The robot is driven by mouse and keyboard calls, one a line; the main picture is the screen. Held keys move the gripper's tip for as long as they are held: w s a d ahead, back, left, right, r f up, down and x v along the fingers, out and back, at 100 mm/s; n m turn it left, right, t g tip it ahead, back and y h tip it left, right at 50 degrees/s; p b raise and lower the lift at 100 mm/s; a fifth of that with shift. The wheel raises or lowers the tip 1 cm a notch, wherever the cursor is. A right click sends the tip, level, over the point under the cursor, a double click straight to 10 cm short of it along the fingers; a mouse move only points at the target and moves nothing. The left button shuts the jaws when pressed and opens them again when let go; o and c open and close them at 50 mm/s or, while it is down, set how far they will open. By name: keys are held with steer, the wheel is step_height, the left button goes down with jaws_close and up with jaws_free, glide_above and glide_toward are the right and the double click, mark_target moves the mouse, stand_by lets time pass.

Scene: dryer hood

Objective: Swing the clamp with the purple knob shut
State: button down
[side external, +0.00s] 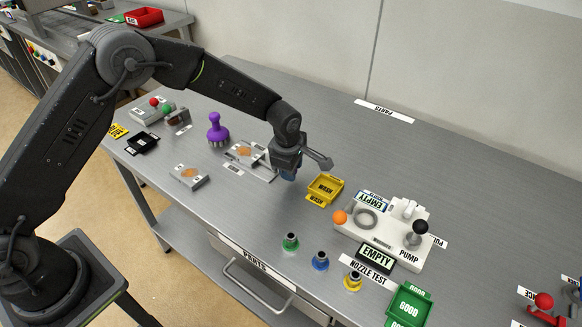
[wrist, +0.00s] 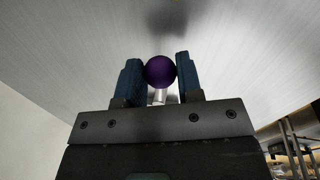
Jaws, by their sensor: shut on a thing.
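My gripper (side external: 288,174) is low over the table, just right of a small grey fixture (side external: 264,174) with an orange-brown patch. In the wrist view its two blue fingers stand either side of a round purple knob (wrist: 159,71), shut on it. A short pale metal stem (wrist: 160,97) shows below the knob between the fingers. In the side view my gripper hides the knob, and the clamp's arm cannot be made out clearly, so its angle cannot be told.
A purple-handled tool (side external: 217,129) stands left of the fixture. A second grey plate (side external: 188,176) lies in front. A yellow tray (side external: 325,189) is close on the right, then a white pump unit (side external: 385,246). Several small nozzles stand at the front. The table behind is clear.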

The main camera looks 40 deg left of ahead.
steer(key=c, duration=0.8)
jaws_free()
steer(key=r, duration=0.4)
steer(key=s+r, duration=0.1)
steer(key=r, duration=0.4)
steer(key=s+r, duration=0.1)
steer(key=r, duration=0.3)
steer(key=shift+s+d+r, duration=0.25)
steer(key=shift+r, duration=0.05)
